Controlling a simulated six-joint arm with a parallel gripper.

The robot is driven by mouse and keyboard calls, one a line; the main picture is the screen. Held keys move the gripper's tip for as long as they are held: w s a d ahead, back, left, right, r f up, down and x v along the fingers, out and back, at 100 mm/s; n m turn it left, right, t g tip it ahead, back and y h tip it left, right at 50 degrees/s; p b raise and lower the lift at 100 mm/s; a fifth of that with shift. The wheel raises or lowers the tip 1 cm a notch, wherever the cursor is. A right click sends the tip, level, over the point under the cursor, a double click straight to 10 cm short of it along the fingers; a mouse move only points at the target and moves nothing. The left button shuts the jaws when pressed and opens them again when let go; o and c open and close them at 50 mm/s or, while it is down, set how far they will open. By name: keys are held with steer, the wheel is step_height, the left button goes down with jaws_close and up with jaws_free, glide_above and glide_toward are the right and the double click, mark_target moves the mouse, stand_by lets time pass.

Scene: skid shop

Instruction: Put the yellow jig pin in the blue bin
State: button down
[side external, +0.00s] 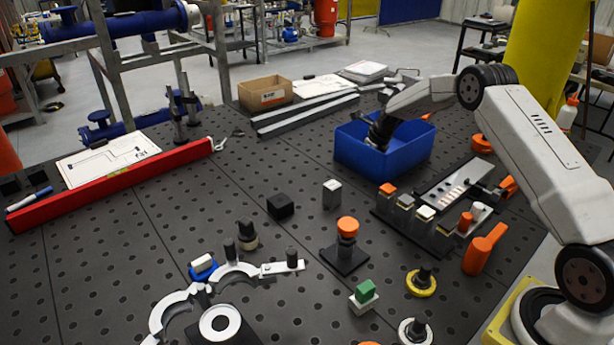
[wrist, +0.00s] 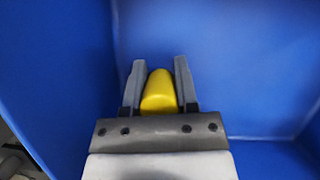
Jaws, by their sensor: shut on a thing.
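The yellow jig pin (wrist: 159,92) shows in the wrist view between the two fingers of my gripper (wrist: 160,75), which is shut on it. Blue walls of the blue bin (wrist: 235,60) surround the fingers in that view. In the side external view the blue bin (side external: 372,163) stands on the dark perforated table at the upper right. My arm reaches into it from above, and its wrist dips below the rim. The fingers and the pin are hidden behind the bin's front wall there. I cannot tell whether the pin touches the bin floor.
A rack with several coloured blocks (side external: 420,224) stands in front of the bin. A cardboard box (side external: 265,94) and grey bars (side external: 305,114) lie to its left. An orange-topped post (side external: 347,228) and a black cube (side external: 281,206) stand mid-table.

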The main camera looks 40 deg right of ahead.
steer(key=shift+f, duration=0.1)
steer(key=shift+c, duration=1.9)
jaws_free()
steer(key=v, duration=1.2)
